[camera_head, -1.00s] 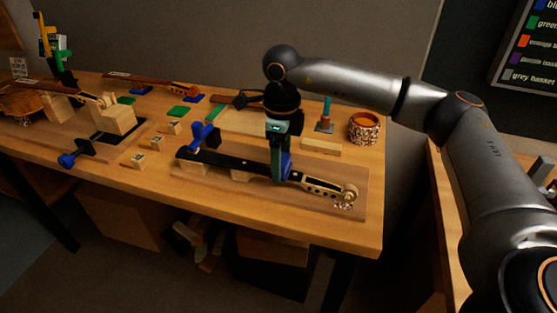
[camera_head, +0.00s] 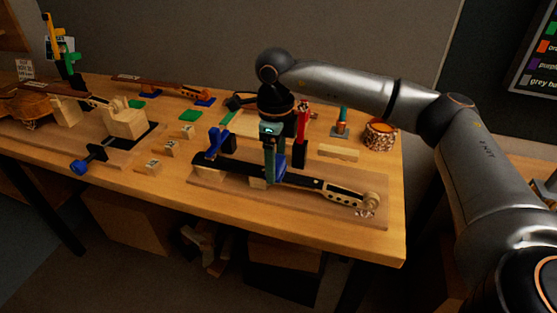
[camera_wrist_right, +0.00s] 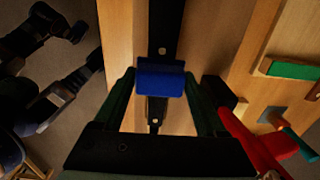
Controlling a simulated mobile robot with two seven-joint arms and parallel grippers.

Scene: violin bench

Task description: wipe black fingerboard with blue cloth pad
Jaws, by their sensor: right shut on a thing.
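The black fingerboard (camera_head: 229,168) lies on a wooden board on the bench, with a pale pegbox and scroll at its right end. A blue clamp (camera_head: 217,143) stands at its left end. My right gripper (camera_head: 272,178) points down over the middle of the fingerboard, shut on the blue cloth pad (camera_head: 281,164). In the right wrist view the blue pad (camera_wrist_right: 160,80) sits between the fingers, crosswise over the fingerboard (camera_wrist_right: 166,28). It looks to be at the surface, but I cannot tell how firmly it touches. My left gripper is not in view.
A red clamp (camera_head: 302,122) stands just behind my right gripper. A copper-coloured cup (camera_head: 380,136) and a pale wooden block (camera_head: 338,152) are at the back right. Small wooden blocks (camera_head: 170,148) and a violin body (camera_head: 28,106) are to the left.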

